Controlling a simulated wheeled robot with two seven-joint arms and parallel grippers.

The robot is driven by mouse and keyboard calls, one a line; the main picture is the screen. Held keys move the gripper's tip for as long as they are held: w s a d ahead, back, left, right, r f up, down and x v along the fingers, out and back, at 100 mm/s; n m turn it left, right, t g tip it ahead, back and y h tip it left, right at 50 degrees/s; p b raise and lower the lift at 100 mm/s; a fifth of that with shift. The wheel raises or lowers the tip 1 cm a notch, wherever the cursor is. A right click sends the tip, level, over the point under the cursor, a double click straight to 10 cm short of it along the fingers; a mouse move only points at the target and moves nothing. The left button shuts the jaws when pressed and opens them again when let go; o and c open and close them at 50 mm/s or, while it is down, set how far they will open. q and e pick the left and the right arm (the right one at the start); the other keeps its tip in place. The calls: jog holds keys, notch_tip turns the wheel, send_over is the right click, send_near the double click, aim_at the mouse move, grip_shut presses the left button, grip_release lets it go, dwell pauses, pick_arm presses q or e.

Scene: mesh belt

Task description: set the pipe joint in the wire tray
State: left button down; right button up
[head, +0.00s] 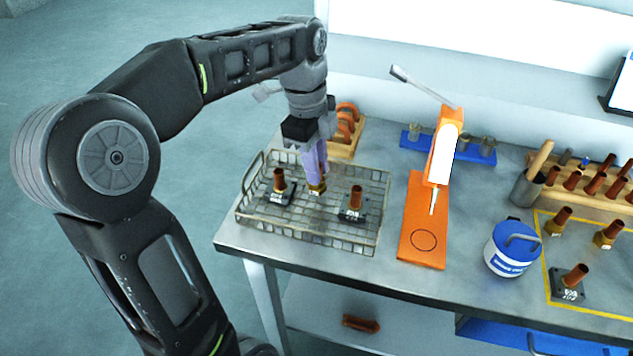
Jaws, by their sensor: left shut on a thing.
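The wire tray (375,212) is a mesh basket at the left end of the bench. My left gripper (317,178) points down over the middle of the tray, its fingers shut on a pipe joint (317,189). Only the brass lower end of this joint shows below the fingers; the rest is hidden. I cannot tell whether it touches the tray floor. Two copper pieces on black bases, one at the left (279,182) and one at the right (354,203), stand upright in the tray. My right gripper is not in view.
An orange press (423,225) stands right of the tray. A white and blue tub (511,250) and a yellow-outlined area with copper fittings (571,283) are farther right. A wooden rack (347,138) is behind the tray, and a blue holder (412,139) is behind the press.

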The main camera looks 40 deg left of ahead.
aim_at(318, 190)
pick_arm(q)
jog(key=shift+f, duration=1.85)
jog(key=shift+f, duration=0.1)
jog(key=c, duration=1.3)
grip_release()
